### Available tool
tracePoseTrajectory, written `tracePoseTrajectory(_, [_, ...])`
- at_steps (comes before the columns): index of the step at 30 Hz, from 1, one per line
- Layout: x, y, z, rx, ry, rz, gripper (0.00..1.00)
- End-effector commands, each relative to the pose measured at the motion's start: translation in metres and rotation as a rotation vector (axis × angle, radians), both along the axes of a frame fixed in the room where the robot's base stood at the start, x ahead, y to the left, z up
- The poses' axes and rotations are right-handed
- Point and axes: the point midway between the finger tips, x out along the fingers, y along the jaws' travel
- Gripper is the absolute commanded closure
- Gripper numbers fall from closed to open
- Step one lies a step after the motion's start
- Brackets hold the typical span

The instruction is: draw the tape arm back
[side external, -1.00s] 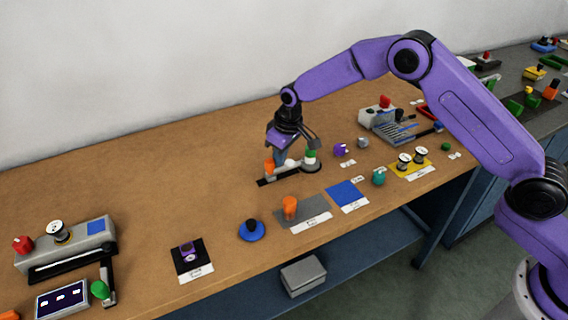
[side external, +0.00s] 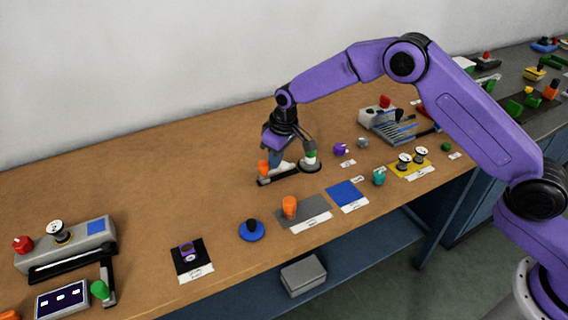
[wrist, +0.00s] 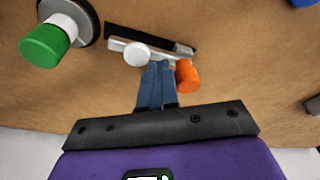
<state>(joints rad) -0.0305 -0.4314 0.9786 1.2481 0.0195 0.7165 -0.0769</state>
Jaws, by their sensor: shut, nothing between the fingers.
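The fixture under my gripper has a pale grey bar (wrist: 125,47) with a white round knob (wrist: 136,53), an upright orange peg (wrist: 188,74) at its end, and a black strip (wrist: 155,35) beside it. I take the bar for the tape arm. The orange peg also shows in the side view (side external: 263,168). A green-capped post (wrist: 44,45) on a round dark base stands at the other end. My gripper (wrist: 157,68) is shut and empty, its blue fingertips beside the orange peg and close to the bar. I cannot tell whether they touch.
A grey plate with an orange cylinder (side external: 289,206), a blue mat (side external: 347,194) and a blue disc (side external: 251,231) lie in front. A slotted grey device (side external: 392,130) stands at the back right. A grey unit (side external: 65,250) is far left. The wooden table behind is mostly clear.

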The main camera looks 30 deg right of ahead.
Motion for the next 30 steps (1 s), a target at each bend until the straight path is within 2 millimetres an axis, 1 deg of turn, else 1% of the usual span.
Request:
tracePoseTrajectory(6, [0.0, -0.009, 0.0, 0.0, 0.0, -0.002, 1.0])
tracePoseTrajectory(11, [0.001, -0.01, 0.003, 0.0, -0.002, -0.002, 1.0])
tracePoseTrajectory(30, [0.001, -0.01, 0.047, 0.0, -0.002, -0.001, 1.0])
